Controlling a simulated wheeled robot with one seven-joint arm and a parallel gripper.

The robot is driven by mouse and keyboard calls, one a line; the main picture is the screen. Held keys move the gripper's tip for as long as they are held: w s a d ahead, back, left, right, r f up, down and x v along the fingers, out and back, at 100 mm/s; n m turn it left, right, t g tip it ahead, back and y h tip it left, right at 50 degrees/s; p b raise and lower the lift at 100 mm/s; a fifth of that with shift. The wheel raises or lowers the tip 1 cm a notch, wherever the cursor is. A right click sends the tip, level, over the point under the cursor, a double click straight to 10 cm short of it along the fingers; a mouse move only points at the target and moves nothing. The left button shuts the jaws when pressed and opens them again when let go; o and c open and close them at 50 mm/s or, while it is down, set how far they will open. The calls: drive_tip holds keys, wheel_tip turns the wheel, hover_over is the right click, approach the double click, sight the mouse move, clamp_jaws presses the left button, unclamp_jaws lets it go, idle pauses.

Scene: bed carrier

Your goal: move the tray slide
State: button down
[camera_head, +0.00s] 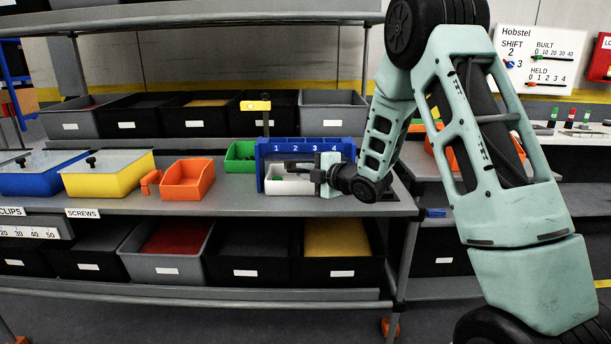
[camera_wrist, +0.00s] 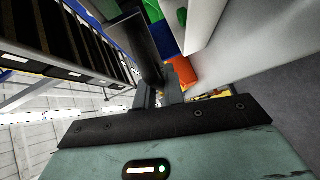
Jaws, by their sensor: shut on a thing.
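A blue frame (camera_head: 303,146) marked 1 to 4 stands on the grey shelf, with a white tray (camera_head: 290,186) low at its front. My gripper (camera_head: 292,166) reaches in from the right, level, in front of the frame and just above the tray. In the wrist view my gripper (camera_wrist: 160,92) is shut on a dark bar (camera_wrist: 143,45). I cannot tell which part is the tray slide. A pale wall (camera_wrist: 215,45) fills the upper right there.
A green bin (camera_head: 240,157) and an orange bin (camera_head: 187,180) stand left of the frame. A lidded yellow box (camera_head: 108,181) is farther left. Black and grey bins fill the shelves behind and below. The shelf front before the orange bin is clear.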

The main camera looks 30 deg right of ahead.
drive_tip(key=w+d, duration=0.1)
drive_tip(key=w, duration=0.1)
drive_tip(key=w+d, duration=0.2)
drive_tip(key=shift+w+b, duration=0.1)
drive_tip(key=shift+b, duration=0.3)
drive_tip(key=c, duration=1.5)
unclamp_jaws()
drive_tip(key=shift+r, duration=0.1)
drive_tip(key=v, duration=1.7)
drive_tip(key=shift+s+f, duration=0.2)
drive_tip(key=shift+s, duration=0.05)
